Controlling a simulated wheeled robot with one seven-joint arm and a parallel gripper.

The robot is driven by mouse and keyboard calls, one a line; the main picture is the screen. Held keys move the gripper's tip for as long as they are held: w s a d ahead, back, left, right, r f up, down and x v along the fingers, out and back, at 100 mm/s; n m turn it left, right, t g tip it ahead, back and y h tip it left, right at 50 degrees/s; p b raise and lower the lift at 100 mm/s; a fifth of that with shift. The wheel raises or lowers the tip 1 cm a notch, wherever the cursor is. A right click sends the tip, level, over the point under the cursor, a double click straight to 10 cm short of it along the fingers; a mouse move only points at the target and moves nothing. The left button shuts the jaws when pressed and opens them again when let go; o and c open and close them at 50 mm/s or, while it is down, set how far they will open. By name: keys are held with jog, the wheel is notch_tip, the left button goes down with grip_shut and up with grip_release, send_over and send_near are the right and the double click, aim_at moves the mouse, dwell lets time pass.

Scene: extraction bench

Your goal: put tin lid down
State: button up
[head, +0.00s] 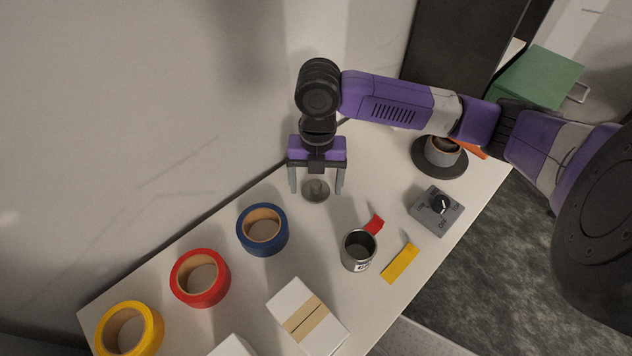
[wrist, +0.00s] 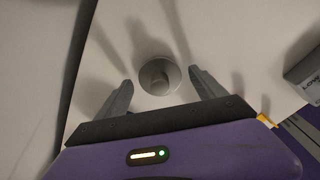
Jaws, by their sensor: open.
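The tin lid (head: 316,191) is a small round grey disc with a raised knob. It appears to lie flat on the white bench, near the back edge. It also shows in the wrist view (wrist: 159,76), just ahead of the fingers. My gripper (head: 316,188) points down over the lid with its two grey fingers spread apart on either side. In the wrist view my gripper (wrist: 160,92) has an empty gap between its fingertips, and neither finger touches the lid. A metal tin (head: 358,250) with an open top stands to the right and nearer the front.
Blue (head: 263,230), red (head: 200,278) and yellow (head: 129,329) tape rolls line the left back. A taped white box (head: 306,317) is in front. A grey dial box (head: 436,211) and a cup on a dark round base (head: 440,157) are at right. Bench around the lid is clear.

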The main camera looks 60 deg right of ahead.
aim_at(317, 180)
notch_tip(317, 180, up, 12)
jog(key=b, duration=0.1)
jog(key=shift+d, duration=0.35)
dwell(0.5)
